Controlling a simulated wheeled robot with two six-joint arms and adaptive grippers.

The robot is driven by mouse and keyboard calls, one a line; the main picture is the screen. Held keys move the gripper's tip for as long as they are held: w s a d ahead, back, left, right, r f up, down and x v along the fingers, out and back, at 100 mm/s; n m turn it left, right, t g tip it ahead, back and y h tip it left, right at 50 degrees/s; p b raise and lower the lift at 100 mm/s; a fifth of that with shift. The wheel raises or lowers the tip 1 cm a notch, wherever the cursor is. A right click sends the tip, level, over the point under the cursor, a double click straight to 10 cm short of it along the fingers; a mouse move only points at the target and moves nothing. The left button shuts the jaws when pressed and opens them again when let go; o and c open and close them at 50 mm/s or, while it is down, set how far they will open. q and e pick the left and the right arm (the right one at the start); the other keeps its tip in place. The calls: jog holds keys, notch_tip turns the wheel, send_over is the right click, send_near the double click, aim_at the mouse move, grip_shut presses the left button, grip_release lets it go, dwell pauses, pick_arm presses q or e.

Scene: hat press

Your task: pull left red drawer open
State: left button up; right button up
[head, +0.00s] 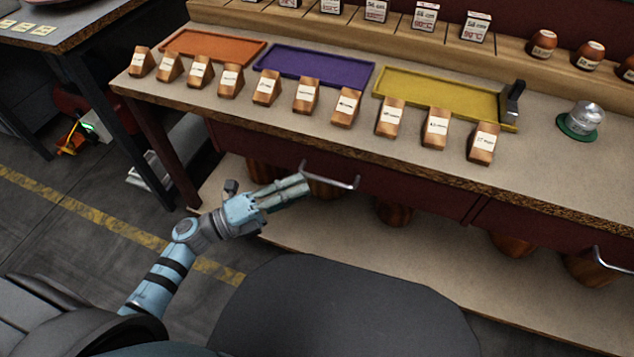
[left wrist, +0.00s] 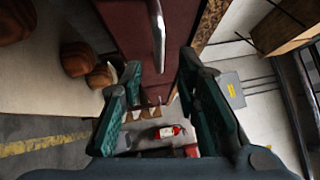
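The left red drawer (head: 425,197) is a dark red front under the tabletop, and it looks flush with the bench. Its silver bar handle (head: 342,184) sticks out at the left part of the front. My left gripper (head: 303,186) is at the handle's left end. In the left wrist view the two teal fingers of the left gripper (left wrist: 163,78) are spread apart. The handle (left wrist: 157,30) runs down toward the gap between them, beside the red drawer front (left wrist: 125,30). I cannot tell whether the fingers touch the handle. My right gripper is not in view.
A second handle (head: 612,262) shows at the far right. The benchtop above holds orange (head: 212,47), purple (head: 315,68) and yellow (head: 440,97) trays and several labelled wooden blocks. Brown rounded objects (head: 393,212) stand on the lower shelf (head: 320,237). A dark seat-like shape (head: 345,310) fills the near middle.

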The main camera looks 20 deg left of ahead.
pick_arm(q)
jog(key=x, duration=0.5)
jog(key=shift+d, duration=0.1)
grip_shut()
